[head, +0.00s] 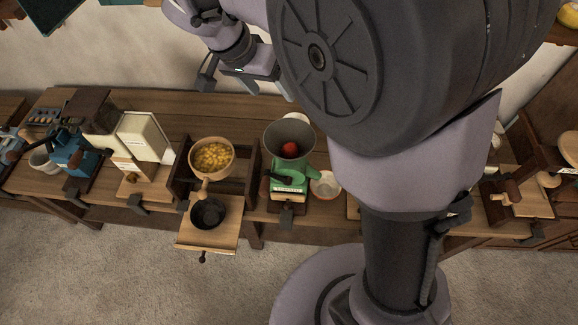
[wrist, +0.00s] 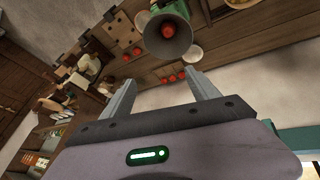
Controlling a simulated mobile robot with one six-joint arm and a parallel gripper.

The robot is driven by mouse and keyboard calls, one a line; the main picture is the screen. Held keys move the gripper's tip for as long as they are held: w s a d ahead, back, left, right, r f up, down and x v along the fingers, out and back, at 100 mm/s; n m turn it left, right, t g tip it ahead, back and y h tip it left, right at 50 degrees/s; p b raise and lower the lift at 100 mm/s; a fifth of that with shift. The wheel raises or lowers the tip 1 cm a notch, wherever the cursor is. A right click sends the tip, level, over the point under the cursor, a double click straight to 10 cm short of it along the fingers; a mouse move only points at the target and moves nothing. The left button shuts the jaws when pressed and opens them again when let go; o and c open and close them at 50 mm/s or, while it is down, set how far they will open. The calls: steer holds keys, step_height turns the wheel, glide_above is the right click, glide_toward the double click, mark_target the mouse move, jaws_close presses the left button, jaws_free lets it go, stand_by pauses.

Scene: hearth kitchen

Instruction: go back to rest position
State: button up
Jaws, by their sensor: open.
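My gripper (head: 228,84) is open and empty. In the head view it hangs at the upper middle, above the back of the wooden bench (head: 190,107), apart from everything on it. In the wrist view my gripper (wrist: 161,88) shows two spread fingers with nothing between them. Beyond the fingertips stands a grey funnel (wrist: 168,38) with a red item inside. My arm covers much of the right half of the head view and hides part of the bench.
On the bench are a pan of yellow pieces (head: 213,158), a green grinder (head: 290,182) with a grey hopper (head: 289,135), a small bowl (head: 326,184), a cream box (head: 143,136) and a blue machine (head: 72,152). An open drawer (head: 222,238) juts out in front. Carpeted floor (head: 90,270) is clear.

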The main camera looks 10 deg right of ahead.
steer(key=shift+f, duration=0.1)
steer(key=s+d+f+n+t+y+b, duration=0.2)
steer(key=s+f+y+b, duration=0.4)
steer(key=s+f+b, duration=1.4)
steer(key=s+d+t+b, duration=0.1)
steer(key=b, duration=0.3)
steer(key=shift+s+f+n+b, duration=0.2)
steer(key=shift+s+n+b, duration=0.1)
steer(key=shift+s, duration=0.1)
